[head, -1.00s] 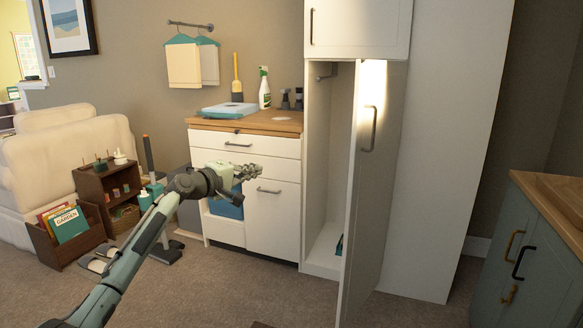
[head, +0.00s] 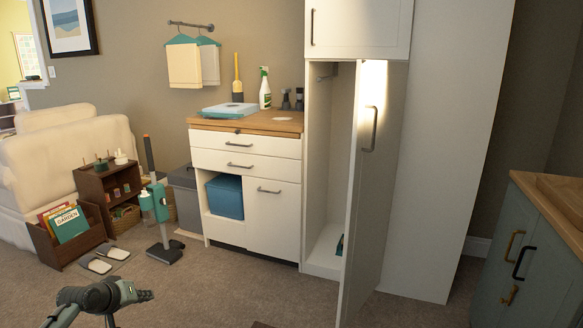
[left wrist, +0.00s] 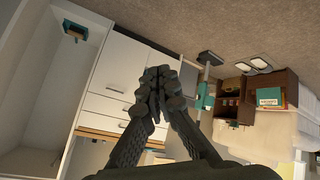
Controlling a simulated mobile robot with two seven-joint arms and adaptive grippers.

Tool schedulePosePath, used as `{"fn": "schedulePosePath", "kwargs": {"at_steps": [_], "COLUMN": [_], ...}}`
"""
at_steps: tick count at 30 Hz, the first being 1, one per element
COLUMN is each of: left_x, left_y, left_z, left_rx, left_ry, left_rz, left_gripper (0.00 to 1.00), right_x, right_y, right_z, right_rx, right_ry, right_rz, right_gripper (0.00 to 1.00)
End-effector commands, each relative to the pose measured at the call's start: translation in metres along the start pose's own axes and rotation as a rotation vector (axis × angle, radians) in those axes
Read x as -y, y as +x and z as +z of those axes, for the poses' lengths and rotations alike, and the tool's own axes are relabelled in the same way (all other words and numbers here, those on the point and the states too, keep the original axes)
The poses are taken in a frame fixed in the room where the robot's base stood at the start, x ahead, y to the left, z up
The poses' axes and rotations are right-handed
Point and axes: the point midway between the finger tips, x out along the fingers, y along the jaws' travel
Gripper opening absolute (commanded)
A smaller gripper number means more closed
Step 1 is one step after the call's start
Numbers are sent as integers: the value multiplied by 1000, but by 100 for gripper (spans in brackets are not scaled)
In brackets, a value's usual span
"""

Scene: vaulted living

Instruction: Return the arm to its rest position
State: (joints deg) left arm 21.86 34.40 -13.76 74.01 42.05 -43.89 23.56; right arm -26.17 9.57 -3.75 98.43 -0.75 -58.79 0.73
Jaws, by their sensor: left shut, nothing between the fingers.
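My left arm comes in low at the left of the head view. Its gripper (head: 146,296) is over the carpet near the bottom edge, in front of and well below the white cabinet (head: 274,221). In the left wrist view the fingers (left wrist: 156,84) are together and empty. The fingers touch nothing that I can see. My right gripper does not show.
A tall cupboard's door (head: 371,180) stands open to the right. A teal upright stick vacuum (head: 157,203), slippers (head: 97,265) and a brown shelf (head: 105,188) are at the left. A blue-grey cabinet (head: 528,253) is at right. The carpet (head: 230,290) around the gripper is clear.

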Motion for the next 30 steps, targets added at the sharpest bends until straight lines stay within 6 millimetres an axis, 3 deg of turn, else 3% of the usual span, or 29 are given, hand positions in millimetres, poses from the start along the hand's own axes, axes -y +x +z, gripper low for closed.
{"fn": "schedulePosePath", "kwargs": {"at_steps": [1, 3, 9, 15, 21, 23, 30], "left_x": [23, 52, 132, 186, 224, 234, 170], "left_y": [-1, -7, -48, -98, -148, -164, -139], "left_z": [39, 84, 196, 264, 307, 318, 388], "left_rx": [43, 97, 259, 388, 499, 532, 540], "left_ry": [72, 179, 488, 720, 908, 962, 788], "left_rz": [-51, -118, -295, -414, -502, -526, -408], "left_gripper": [0, 0, 0, 0, 0, 0, 0], "right_x": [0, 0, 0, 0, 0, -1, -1], "right_y": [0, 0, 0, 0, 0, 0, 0], "right_z": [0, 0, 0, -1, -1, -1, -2], "right_rx": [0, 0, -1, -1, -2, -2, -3], "right_ry": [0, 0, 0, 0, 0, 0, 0], "right_rz": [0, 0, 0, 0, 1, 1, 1], "right_gripper": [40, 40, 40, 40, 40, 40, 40]}}
